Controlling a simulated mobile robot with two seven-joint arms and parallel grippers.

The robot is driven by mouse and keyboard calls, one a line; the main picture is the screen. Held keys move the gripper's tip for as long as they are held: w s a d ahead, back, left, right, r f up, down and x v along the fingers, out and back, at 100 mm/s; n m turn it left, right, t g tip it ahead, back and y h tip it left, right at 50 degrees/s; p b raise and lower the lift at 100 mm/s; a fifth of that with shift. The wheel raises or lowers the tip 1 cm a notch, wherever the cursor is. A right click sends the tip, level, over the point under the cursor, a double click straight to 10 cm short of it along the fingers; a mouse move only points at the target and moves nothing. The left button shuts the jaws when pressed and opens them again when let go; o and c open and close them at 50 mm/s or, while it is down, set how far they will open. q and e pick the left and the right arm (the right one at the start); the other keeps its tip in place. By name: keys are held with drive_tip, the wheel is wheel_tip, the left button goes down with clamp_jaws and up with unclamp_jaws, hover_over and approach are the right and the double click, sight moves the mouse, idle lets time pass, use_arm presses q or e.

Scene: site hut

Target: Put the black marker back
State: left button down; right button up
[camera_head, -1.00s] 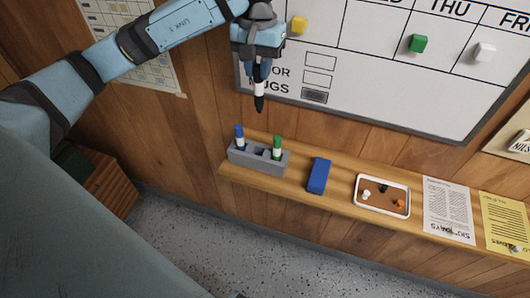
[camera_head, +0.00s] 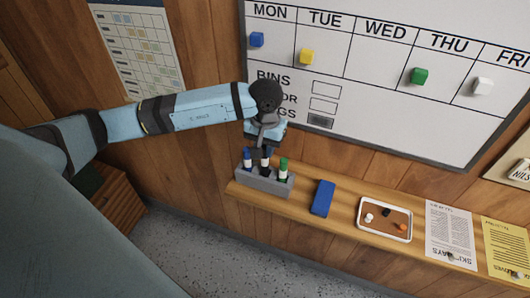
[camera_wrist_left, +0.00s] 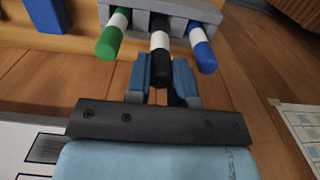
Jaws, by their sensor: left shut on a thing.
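The black marker (camera_wrist_left: 159,57) stands in the middle slot of the grey holder (camera_head: 262,181), between the blue marker (camera_head: 247,160) and the green marker (camera_head: 283,168). My left gripper (camera_head: 264,152) is above the holder, its fingers around the upper part of the black marker. In the left wrist view the left gripper (camera_wrist_left: 160,80) is shut on the black marker's dark end. The green marker (camera_wrist_left: 112,34) and the blue marker (camera_wrist_left: 202,48) stand on either side there. How deep the black marker sits cannot be told. My right gripper is not in view.
The holder stands at the left end of a wooden shelf (camera_head: 341,210). A blue eraser (camera_head: 323,198) and a white-rimmed tray (camera_head: 361,224) with small pieces lie to its right. A whiteboard (camera_head: 380,105) with coloured magnets hangs above.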

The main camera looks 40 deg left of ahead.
sight(265, 160)
use_arm(q)
wheel_tip(265, 160, down, 3)
drive_tip(key=shift+r, duration=0.1)
drive_tip(key=c, duration=1)
unclamp_jaws()
